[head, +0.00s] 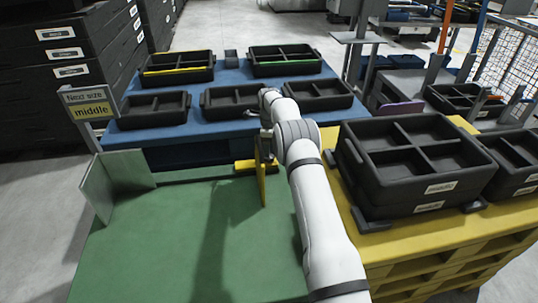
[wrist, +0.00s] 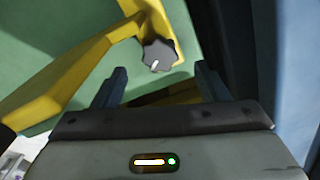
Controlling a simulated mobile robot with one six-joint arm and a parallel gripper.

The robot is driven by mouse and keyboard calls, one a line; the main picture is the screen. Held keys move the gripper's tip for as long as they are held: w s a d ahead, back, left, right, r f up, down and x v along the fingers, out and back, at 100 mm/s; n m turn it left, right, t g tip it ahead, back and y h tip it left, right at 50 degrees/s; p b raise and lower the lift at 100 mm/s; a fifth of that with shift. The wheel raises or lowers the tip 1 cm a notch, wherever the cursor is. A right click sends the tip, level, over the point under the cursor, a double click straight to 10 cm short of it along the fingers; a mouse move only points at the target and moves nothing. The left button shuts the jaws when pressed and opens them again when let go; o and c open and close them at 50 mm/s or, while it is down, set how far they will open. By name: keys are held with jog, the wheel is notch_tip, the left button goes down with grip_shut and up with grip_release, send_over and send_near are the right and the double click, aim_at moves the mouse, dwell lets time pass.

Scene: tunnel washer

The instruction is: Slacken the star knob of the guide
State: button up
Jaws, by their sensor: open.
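The star knob (wrist: 159,55) is dark grey with a lobed rim and a small pale mark. It sits on the yellow guide (wrist: 75,78) in the wrist view, just beyond and between my fingertips. My gripper (wrist: 160,82) is open, with one finger on each side and nothing between them; the knob is apart from both fingers. In the head view the yellow guide (head: 262,180) stands upright at the far right of the green table (head: 190,245). There my arm hides the knob and most of my gripper.
A blue table (head: 185,128) with several black trays lies behind. Stacked black trays (head: 420,160) marked "middle" sit on a yellow pallet at right. A sign (head: 90,104) reads "Next size middle". A pale upright plate (head: 97,187) stands at the green table's left. The green top is mostly clear.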

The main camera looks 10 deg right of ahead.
notch_tip(320, 180, down, 5)
jog(key=shift+r+b, duration=0.2)
jog(key=shift+b, duration=0.1)
jog(key=shift+c, duration=0.2)
jog(key=c, duration=1)
